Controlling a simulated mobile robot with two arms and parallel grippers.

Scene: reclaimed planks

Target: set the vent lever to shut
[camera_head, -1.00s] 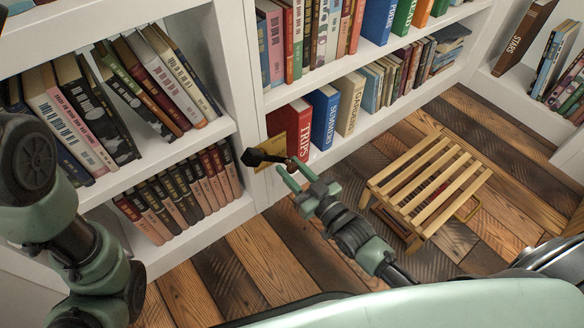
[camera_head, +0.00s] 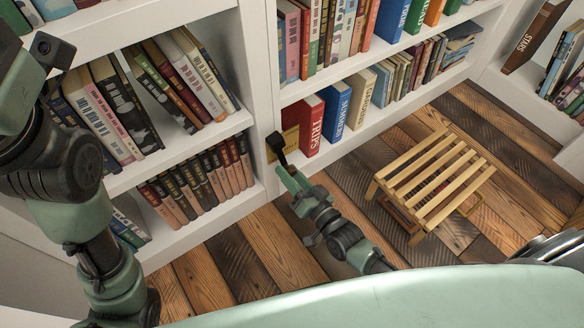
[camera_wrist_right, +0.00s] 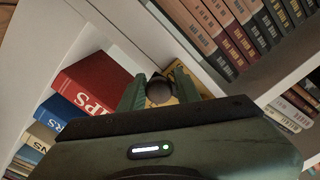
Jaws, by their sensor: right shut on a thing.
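The vent lever (camera_head: 277,147) is a black handle mounted on a brass plate (camera_head: 291,138) at the white bookcase upright, left of the red TRIPS book. The handle now points down toward the floor in the head view. My right gripper (camera_head: 284,172) is shut on the handle's end. In the right wrist view the dark round end of the lever (camera_wrist_right: 160,91) sits between the two green fingers of my right gripper (camera_wrist_right: 160,98). The brass plate (camera_wrist_right: 184,78) shows partly behind it. My left arm fills the left side, but its fingers do not show.
Bookshelves (camera_head: 229,125) with rows of books stand left and behind. The red TRIPS book (camera_head: 309,126) is close beside the lever. A slatted wooden stool (camera_head: 432,182) stands on the plank floor right of my right arm. Bare floor (camera_head: 245,262) lies below the shelves.

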